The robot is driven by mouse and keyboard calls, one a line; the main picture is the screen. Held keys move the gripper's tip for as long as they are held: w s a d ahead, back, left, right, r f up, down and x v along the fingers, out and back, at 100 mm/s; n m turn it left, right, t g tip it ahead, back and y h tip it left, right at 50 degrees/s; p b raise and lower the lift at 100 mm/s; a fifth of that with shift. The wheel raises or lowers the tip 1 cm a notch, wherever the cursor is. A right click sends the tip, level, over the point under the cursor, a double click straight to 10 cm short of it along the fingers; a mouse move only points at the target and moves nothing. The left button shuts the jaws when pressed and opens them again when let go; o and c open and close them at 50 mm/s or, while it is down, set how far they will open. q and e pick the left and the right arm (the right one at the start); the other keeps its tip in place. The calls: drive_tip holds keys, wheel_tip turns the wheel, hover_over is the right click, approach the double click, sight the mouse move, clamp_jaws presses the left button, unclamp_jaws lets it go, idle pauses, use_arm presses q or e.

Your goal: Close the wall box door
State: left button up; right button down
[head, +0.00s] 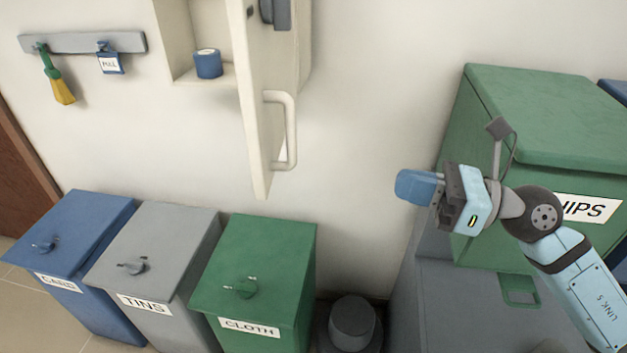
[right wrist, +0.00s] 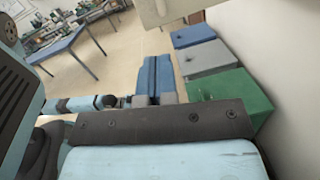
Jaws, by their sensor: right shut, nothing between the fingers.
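The cream wall box (head: 184,73) is on the wall at the top of the head view, with its inside showing. Its door (head: 258,120) stands open, swung out from the wall and seen nearly edge-on. A cream bar handle (head: 289,130) is on the door's right-facing side, with a dark grey fitting (head: 276,12) above it. My right gripper (head: 401,186) has blue fingers shut on nothing, to the right of and below the handle, clear of it. Its fingers (right wrist: 154,80) show in the right wrist view, where a cream panel at the top may be the door. My left gripper is not visible.
Below are blue (head: 75,230), grey (head: 150,245) and green (head: 255,265) bins. A large green bin (head: 545,120) stands behind my right arm. Bare wall lies between door and gripper.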

drive_tip(key=w+a+n+p, duration=0.1)
drive_tip(key=w+a+p, duration=0.3)
drive_tip(key=a, duration=0.9)
drive_tip(key=shift+w+h+p, duration=0.3)
drive_tip(key=shift+w+h, duration=0.1)
drive_tip(key=shift+w, duration=0.2)
drive_tip(key=shift+a+r, duration=0.1)
